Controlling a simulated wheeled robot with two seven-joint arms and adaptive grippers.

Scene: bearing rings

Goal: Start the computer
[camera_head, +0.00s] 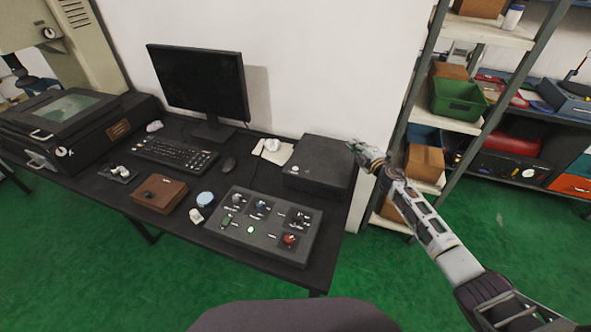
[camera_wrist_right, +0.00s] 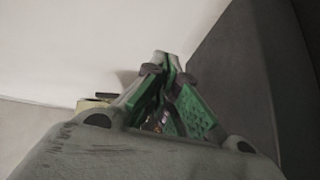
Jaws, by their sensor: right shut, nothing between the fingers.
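A black monitor (camera_head: 200,82) with a dark screen stands at the back of the desk. A black box-shaped computer case (camera_head: 316,164) sits at the desk's right end. My right gripper (camera_head: 352,146) is shut and empty, beside the case's upper right rear corner; I cannot tell whether it touches. In the right wrist view the closed green-padded fingers (camera_wrist_right: 166,62) point past a large dark surface (camera_wrist_right: 240,70) on the right, probably the case. No power button is visible. My left gripper is out of view.
A control panel (camera_head: 240,249) with buttons and knobs lies at the desk's front right. A brown box (camera_head: 159,194) and small white-and-blue items lie left of it. The white wall (camera_head: 310,70) is behind; a metal shelf (camera_head: 481,36) with bins stands right.

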